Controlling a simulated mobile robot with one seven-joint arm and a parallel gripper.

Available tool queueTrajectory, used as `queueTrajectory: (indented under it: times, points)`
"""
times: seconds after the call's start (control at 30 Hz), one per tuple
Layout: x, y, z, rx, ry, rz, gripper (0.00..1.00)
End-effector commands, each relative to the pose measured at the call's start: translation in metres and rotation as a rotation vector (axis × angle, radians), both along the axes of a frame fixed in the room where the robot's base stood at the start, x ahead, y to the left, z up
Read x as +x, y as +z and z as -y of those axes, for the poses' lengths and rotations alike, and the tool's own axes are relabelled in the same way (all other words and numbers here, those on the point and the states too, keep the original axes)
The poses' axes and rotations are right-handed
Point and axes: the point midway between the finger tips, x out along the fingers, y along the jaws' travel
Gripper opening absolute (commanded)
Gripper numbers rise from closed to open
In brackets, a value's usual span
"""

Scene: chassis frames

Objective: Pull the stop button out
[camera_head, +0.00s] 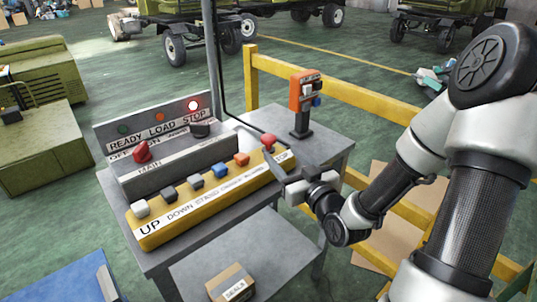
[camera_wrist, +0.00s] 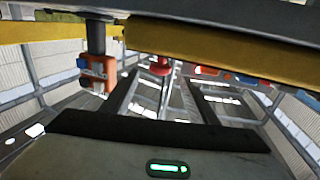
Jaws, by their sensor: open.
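The stop button (camera_head: 268,141) is a red mushroom head at the right end of the yellow control panel (camera_head: 150,241), beside a partly hidden label. My gripper (camera_head: 274,164) is at that end of the panel, its fingers pointing at the button. In the wrist view, which looks upside down, the red button (camera_wrist: 160,66) appears between and beyond the two dark fingers of my gripper (camera_wrist: 161,82). The fingers are apart with nothing held. I cannot tell how far the tips are from the button.
An orange device (camera_head: 303,92) on a post stands close behind the button. A yellow rail (camera_head: 350,88) runs behind the table.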

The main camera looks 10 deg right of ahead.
Motion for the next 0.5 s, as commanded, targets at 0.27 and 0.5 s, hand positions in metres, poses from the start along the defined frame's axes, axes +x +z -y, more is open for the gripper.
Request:
queueTrajectory:
  times: [0.27,0.5]
  points:
    - [0.049,0.0,-0.014,0.002,0.001,0.0,0.53]
    - [0.082,0.0,-0.023,0.002,0.0,-0.001,0.53]
